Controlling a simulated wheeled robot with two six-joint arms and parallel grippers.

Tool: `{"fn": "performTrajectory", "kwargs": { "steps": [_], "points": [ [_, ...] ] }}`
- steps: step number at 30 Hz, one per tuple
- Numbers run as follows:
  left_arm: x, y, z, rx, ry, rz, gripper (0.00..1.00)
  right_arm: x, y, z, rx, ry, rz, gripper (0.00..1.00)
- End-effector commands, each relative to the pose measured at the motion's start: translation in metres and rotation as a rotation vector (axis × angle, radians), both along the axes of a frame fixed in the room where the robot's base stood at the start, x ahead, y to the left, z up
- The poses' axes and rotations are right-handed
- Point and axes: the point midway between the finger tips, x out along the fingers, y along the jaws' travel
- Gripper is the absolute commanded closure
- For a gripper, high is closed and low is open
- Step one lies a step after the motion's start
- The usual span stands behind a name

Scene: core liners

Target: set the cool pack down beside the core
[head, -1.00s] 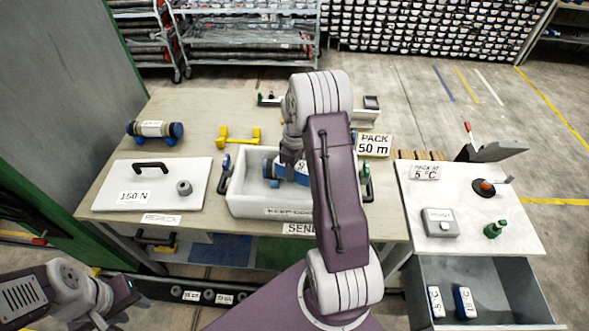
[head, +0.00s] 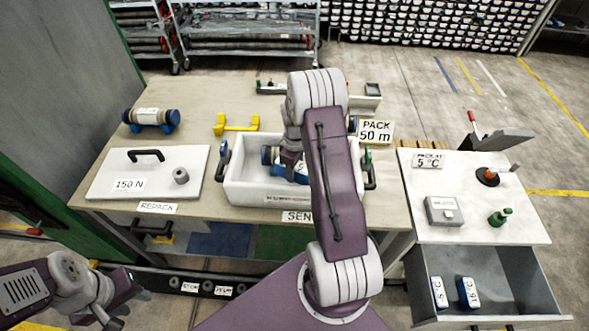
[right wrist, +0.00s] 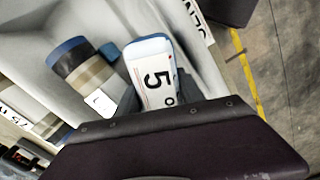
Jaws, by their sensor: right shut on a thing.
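The cool pack (right wrist: 156,72), a white block with blue edges marked 5 °C, is between the fingers of my right gripper (right wrist: 158,98). In the head view the right gripper (head: 291,165) is over the white box (head: 262,197), partly hidden by my arm. Whether the pack touches the box floor is hidden. My left gripper (head: 130,306) is empty and open, low at the left.
A white lid (head: 112,178) marked 150 N lies left of the box. Another capped core (head: 152,118) rests behind it. At right, a white table (head: 470,215) holds a small grey device, and an open drawer (head: 515,290) holds two packs (head: 467,292).

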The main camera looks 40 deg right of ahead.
Motion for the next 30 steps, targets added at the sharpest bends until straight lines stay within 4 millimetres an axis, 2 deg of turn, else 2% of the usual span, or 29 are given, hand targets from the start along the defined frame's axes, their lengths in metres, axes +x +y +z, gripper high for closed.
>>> {"fn": "performTrajectory", "kwargs": {
  "steps": [9,13,30],
  "points": [
    [0.000,0.000,-0.040,0.000,0.000,0.000,0.64,0.000,0.000,-0.045,0.000,0.000,0.000,1.00],
    [0.000,0.000,-0.051,0.000,0.000,0.000,0.64,0.000,0.000,-0.059,0.000,-0.001,0.000,1.00],
    [0.000,0.000,-0.054,0.000,0.000,0.000,0.64,0.000,0.000,-0.063,0.000,-0.001,0.000,1.00]
  ]
}}
